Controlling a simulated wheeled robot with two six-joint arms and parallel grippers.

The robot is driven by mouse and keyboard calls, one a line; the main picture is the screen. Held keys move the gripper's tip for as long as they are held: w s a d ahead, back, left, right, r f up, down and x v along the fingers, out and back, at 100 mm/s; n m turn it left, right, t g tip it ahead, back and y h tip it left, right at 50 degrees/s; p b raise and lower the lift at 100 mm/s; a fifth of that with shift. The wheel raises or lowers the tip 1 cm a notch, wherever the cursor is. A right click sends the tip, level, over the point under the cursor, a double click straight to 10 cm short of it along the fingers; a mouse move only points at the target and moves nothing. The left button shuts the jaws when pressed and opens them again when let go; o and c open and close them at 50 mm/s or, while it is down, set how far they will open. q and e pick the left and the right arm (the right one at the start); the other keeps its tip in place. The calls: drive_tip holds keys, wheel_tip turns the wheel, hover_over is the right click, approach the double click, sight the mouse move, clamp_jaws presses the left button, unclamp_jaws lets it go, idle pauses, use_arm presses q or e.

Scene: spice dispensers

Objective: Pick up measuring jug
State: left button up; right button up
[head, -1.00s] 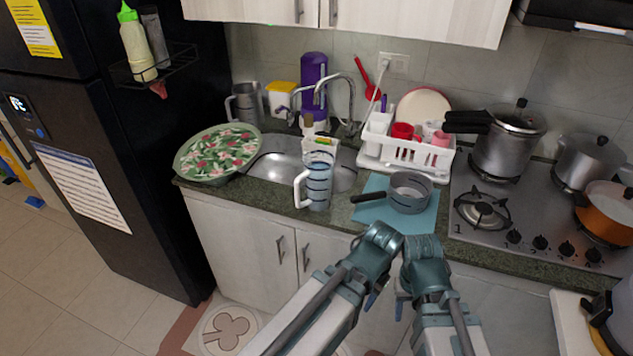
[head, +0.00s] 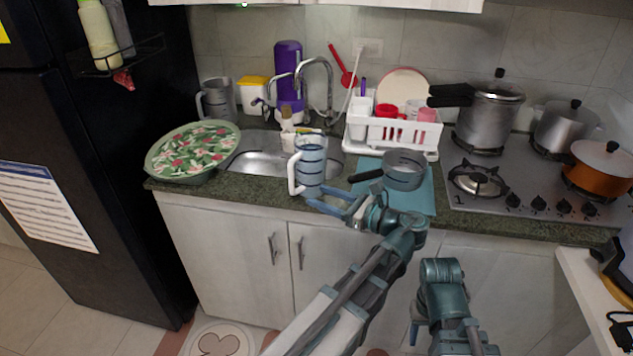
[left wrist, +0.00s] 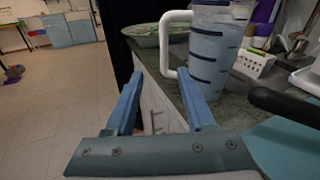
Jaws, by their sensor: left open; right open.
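The measuring jug (head: 311,165) is clear bluish with dark bands and a white handle on its left. It stands upright on the counter's front edge by the sink; the left wrist view shows it (left wrist: 212,50) close ahead, upper right. My left gripper (head: 317,195) is open and empty, its fingers pointing left just in front of the jug's lower part. In the left wrist view the fingers (left wrist: 160,76) are spread below the jug's handle, with nothing between them. My right gripper (head: 414,333) hangs low before the cabinets, open, its fingers mostly hidden.
A grey saucepan (head: 404,172) stands on a blue mat (head: 420,200) right of the jug, its dark handle pointing left. A floral tray (head: 195,150) lies left of the sink (head: 262,161). A grey jug (head: 217,99) stands behind. A dish rack (head: 393,133) is behind the saucepan.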

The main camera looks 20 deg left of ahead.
sight(289, 177)
use_arm(q)
drive_tip(key=shift+m+y, duration=0.4)
drive_tip(key=w+a, duration=0.1)
drive_tip(key=a, duration=0.3)
drive_tip(key=w+a, duration=0.1)
drive_tip(key=a, duration=0.4)
drive_tip(key=w+a+r, duration=0.1)
drive_tip(key=a, duration=0.3)
drive_tip(key=shift+w+a, duration=0.15)
clamp_jaws()
idle(1.2)
